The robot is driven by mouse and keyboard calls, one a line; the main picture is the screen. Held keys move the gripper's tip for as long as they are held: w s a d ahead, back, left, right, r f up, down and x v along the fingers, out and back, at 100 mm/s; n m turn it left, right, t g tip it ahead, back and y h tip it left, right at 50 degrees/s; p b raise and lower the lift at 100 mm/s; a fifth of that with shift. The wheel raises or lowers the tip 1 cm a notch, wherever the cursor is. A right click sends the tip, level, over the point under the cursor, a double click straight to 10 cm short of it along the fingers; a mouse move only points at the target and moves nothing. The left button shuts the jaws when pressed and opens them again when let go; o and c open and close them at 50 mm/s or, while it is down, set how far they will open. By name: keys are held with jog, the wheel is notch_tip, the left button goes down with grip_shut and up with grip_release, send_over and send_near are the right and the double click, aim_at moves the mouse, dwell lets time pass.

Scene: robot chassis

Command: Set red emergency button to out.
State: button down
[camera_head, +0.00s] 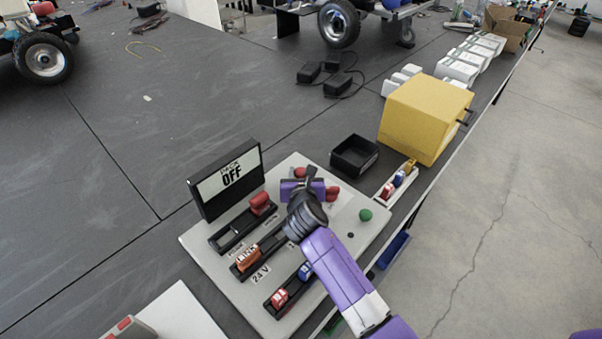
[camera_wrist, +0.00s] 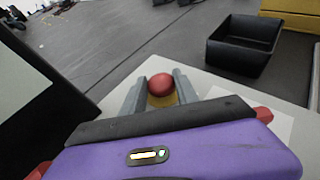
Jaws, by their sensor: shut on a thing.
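The red emergency button (camera_wrist: 161,84) is a round red knob on a yellow base, between my gripper's two grey fingers in the wrist view. My gripper (camera_wrist: 161,92) is shut on it, with a finger on each side. In the head view the red button (camera_head: 299,172) shows beyond my purple gripper (camera_head: 300,181) near the far corner of the light grey panel (camera_head: 204,248). The yellow base and the fingers are mostly hidden there. From these views I cannot tell whether the button is in or out.
A display (camera_head: 228,180) reading "OFF" stands on the panel's left. A black tray (camera_head: 354,155) and a yellow box (camera_head: 424,115) stand beyond the panel.

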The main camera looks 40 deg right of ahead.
jog(key=r+p, duration=0.1)
jog(key=p, duration=0.2)
jog(key=shift+r, duration=0.4)
jog(key=shift+f, duration=0.1)
jog(key=c, duration=0.9)
grip_release()
jog(key=shift+v, duration=3.95)
